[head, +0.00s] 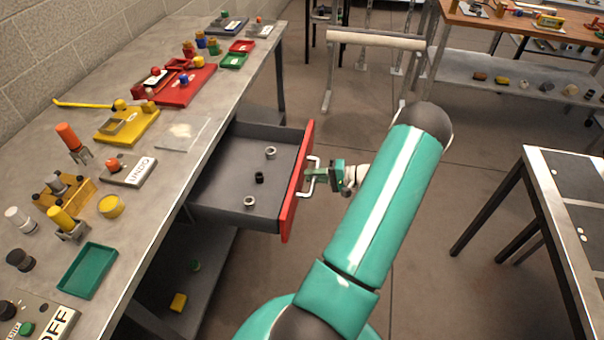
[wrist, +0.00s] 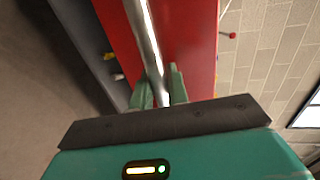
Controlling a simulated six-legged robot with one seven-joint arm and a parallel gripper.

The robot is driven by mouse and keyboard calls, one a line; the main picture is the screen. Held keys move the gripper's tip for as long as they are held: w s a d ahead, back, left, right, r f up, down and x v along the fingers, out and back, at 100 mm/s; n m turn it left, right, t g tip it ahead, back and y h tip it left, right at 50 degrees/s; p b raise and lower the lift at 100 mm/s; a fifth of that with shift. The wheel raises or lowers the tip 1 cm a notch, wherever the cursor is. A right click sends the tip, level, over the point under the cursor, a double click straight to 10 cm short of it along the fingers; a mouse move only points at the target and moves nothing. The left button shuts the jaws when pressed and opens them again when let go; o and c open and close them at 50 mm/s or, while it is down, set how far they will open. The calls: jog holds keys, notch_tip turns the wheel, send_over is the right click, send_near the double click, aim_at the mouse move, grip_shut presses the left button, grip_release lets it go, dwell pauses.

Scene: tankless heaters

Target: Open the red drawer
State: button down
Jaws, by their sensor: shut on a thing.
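The red drawer (head: 298,182) stands pulled out from under the long workbench in the head view. Its grey inside (head: 228,172) shows, with a few small ring-like and dark parts lying in it. A light metal bar handle (head: 312,163) is on its red front. My gripper (head: 318,176) is at the handle, in front of the red face. In the wrist view, the green fingers (wrist: 161,88) are on either side of the metal handle bar (wrist: 146,40), closed on it. The red front (wrist: 190,45) fills the middle there.
The workbench (head: 185,133) holds a green tray (head: 88,270), a red board (head: 185,86), a yellow board and several small parts. A dark-topped table (head: 560,180) stands at the right. The floor (head: 430,260) between them is clear.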

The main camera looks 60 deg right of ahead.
jog(key=shift+s+d, duration=0.1)
jog(key=shift+s, duration=0.15)
jog(key=c, duration=1.4)
grip_release()
jog(key=v, duration=1.4)
jog(key=shift+f, duration=0.1)
